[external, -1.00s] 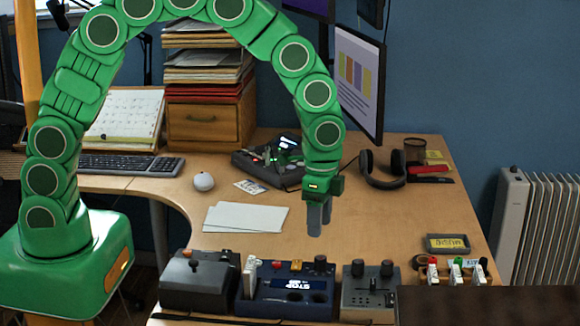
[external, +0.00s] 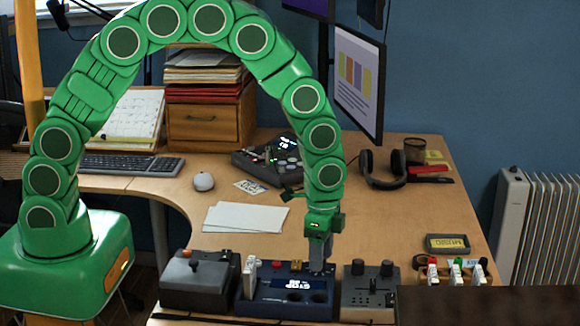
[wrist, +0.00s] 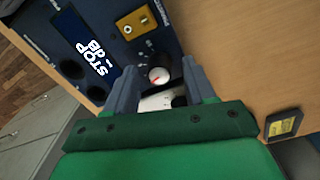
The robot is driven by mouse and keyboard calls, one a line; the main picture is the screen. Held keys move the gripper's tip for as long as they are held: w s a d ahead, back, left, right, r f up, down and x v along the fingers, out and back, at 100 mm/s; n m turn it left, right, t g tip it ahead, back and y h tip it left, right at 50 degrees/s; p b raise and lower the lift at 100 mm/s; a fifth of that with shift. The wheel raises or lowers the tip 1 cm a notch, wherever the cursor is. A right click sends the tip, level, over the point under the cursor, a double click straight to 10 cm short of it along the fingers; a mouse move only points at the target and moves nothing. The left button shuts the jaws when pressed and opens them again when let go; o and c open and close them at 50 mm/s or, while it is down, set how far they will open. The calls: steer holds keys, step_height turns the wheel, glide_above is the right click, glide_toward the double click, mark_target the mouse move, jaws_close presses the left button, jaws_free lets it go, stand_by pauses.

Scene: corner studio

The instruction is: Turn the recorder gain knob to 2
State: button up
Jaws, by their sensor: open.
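The dark blue recorder (external: 262,305) stands at the front of the desk, its lit display (external: 292,284) reading STOP. My gripper (external: 318,268) is over the recorder's back right corner and mostly hides the knob in the external view. In the wrist view my open gripper (wrist: 160,74) has one finger on each side of the knob; contact cannot be told.
A grey box with a lever (external: 200,280) stands left of the recorder, and a grey unit with dark knobs (external: 370,295) stands close on its right. A yellow switch plate (wrist: 134,22) is near the knob. Paper sheets (external: 245,217) lie behind; desk to their right is clear.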

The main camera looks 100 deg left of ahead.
steer(key=shift+c, duration=0.3)
jaws_close()
steer(key=shift+n, duration=0.3)
steer(key=n, duration=0.3)
steer(key=shift+f+n, duration=0.1)
steer(key=shift+n, duration=1.6)
